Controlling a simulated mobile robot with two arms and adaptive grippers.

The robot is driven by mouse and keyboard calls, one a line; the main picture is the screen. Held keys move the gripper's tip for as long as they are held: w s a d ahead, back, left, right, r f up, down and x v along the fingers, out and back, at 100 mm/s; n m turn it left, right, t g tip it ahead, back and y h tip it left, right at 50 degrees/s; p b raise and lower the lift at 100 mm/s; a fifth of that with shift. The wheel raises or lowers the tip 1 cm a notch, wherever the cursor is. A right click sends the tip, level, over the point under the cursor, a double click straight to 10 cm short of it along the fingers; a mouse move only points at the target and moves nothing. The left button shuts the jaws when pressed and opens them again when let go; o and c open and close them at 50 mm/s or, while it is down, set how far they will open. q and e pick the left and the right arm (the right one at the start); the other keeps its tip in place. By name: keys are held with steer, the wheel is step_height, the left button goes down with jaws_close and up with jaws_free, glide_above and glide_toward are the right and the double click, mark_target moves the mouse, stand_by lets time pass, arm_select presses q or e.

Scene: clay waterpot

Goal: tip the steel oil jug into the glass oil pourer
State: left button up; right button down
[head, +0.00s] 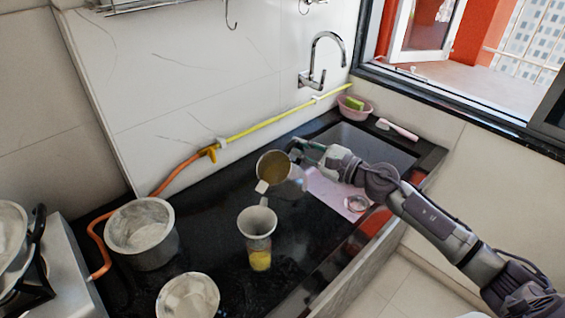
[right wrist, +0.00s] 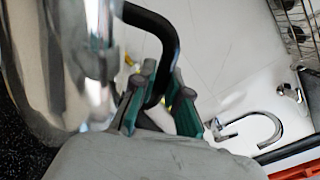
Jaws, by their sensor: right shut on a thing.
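The steel oil jug (head: 294,184) is held in the air over the counter, tilted with its round mouth toward the left and front. Yellowish-brown oil shows inside the mouth, and its pale spout points down at the glass oil pourer. The pourer (head: 257,222) stands upright on the black counter, with a wide top and yellow oil at its bottom. The spout is just above the pourer's rim; I cannot tell whether oil is flowing. My right gripper (head: 299,151) is shut on the jug's black handle (right wrist: 155,28), behind the jug. The jug's steel body (right wrist: 45,70) fills the wrist view's left side. My left gripper is out of view.
A metal pot (head: 142,235) and a second pot (head: 188,298) stand left of the pourer. A stove is at far left. The sink (head: 365,142), a pink tray (head: 325,190) and a pink basket (head: 355,110) are right. A yellow-orange hose runs along the wall.

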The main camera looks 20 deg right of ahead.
steer(key=shift+s+a+n+b, duration=0.1)
steer(key=shift+n+b, duration=0.4)
steer(key=shift+n, duration=0.3)
steer(key=shift+s+a+r+n, duration=0.25)
steer(key=shift+a+r+n, duration=0.25)
steer(key=shift+n, duration=0.4)
stand_by(2.5)
steer(key=shift+s+a+r+n+p, duration=0.25)
steer(key=shift+a+r+n+p, duration=0.2)
steer(key=shift+a+n+p, duration=0.15)
stand_by(2.8)
